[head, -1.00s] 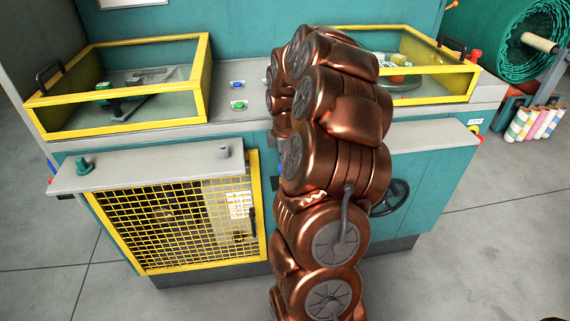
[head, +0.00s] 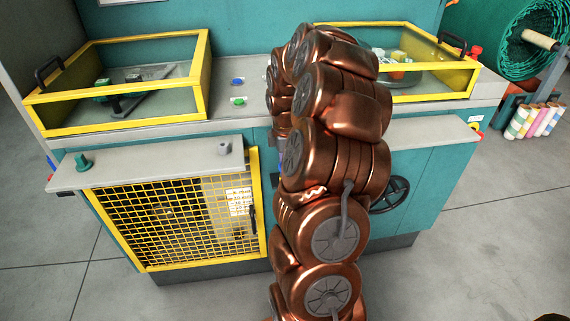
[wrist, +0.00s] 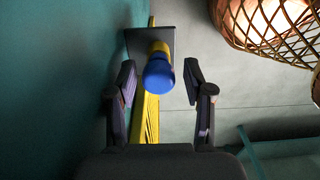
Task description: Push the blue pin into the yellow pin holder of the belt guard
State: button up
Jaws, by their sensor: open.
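The blue pin (wrist: 158,72) shows end-on in the wrist view, with its round head towards me. A yellow collar (wrist: 158,47), seemingly the pin holder, shows behind it against a dark plate (wrist: 140,39). How deep the pin sits cannot be told. My gripper (wrist: 160,78) is open, one finger on each side of the pin, with gaps between. The belt guard (head: 180,218) is a yellow-framed mesh panel at the lower left in the head view. My arm hides the gripper and pin there.
A grey ledge (head: 150,166) juts out above the guard. Yellow-framed glass covers stand on the machine top, left (head: 120,127) and right (head: 430,82). A handwheel (head: 390,195) is right of my arm. A teal surface (wrist: 60,80) runs close along the left in the wrist view.

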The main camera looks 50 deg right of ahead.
notch_tip(320, 180, up, 12)
dwell(0.6)
dwell(0.7)
jog(key=s+a+r+m, duration=0.1)
jog(key=s+a+m, duration=0.1)
jog(key=a, duration=0.8)
jog(key=s+a+m, duration=0.1)
jog(key=s+a, duration=0.2)
jog(key=a, duration=0.7)
jog(key=s+a+f+m+g, duration=0.1)
jog(key=s+a+f+m, duration=0.25)
jog(key=s+a, duration=0.4)
jog(key=s+a+f+m+g, duration=0.2)
jog(key=s+a+m, duration=0.25)
jog(key=s, duration=0.65)
notch_tip(320, 180, up, 14)
jog(key=t+p, duration=0.1)
jog(key=p, duration=1.1)
jog(key=shift+a+p, duration=0.35)
jog(key=shift+p, duration=0.05)
jog(key=shift+f, duration=0.1)
